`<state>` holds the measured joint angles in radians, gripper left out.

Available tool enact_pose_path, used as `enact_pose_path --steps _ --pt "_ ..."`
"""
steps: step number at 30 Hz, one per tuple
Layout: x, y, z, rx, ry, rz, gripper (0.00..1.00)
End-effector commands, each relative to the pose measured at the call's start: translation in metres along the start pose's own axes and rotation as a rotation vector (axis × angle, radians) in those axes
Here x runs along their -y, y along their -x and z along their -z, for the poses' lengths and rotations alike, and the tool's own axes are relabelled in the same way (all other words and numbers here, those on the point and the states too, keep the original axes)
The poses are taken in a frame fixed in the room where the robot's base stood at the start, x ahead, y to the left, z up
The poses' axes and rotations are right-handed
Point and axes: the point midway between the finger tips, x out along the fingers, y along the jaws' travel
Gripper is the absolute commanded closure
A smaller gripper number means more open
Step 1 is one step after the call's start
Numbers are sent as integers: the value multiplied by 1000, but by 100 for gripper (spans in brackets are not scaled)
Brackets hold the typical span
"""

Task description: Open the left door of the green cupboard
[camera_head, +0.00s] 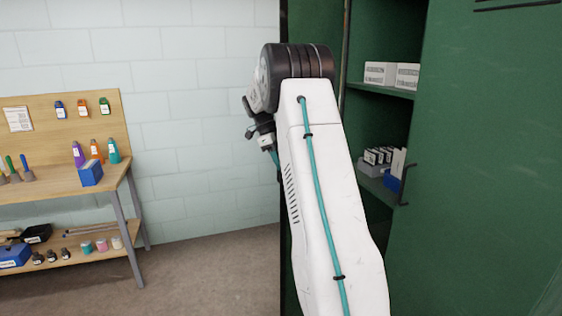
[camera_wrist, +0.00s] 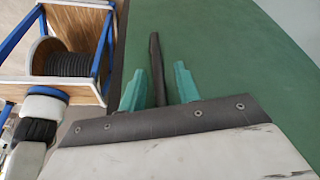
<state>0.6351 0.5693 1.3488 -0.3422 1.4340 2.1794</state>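The green cupboard stands at the right in the head view, its shelves (camera_head: 385,90) showing between its doors. The left door (camera_head: 318,25) stands swung open, partly hidden behind my arm. The right door (camera_head: 490,150) looks closed, with a dark handle (camera_head: 405,185) near its edge. Narrow gaps show beside the handle.
A wooden workbench (camera_head: 128,172) with bottles stands at the left. Floor (camera_head: 215,270) between bench and cupboard is clear. A cable spool (camera_wrist: 68,62) shows in the wrist view.

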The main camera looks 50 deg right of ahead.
Motion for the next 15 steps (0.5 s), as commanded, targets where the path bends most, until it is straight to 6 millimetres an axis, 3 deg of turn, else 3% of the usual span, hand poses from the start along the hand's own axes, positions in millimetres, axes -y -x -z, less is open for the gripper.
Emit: enact_pose_path --steps 5,15 --pt "1 7 0 1 -1 0 68" --pt "2 61 1 2 -2 1 68"
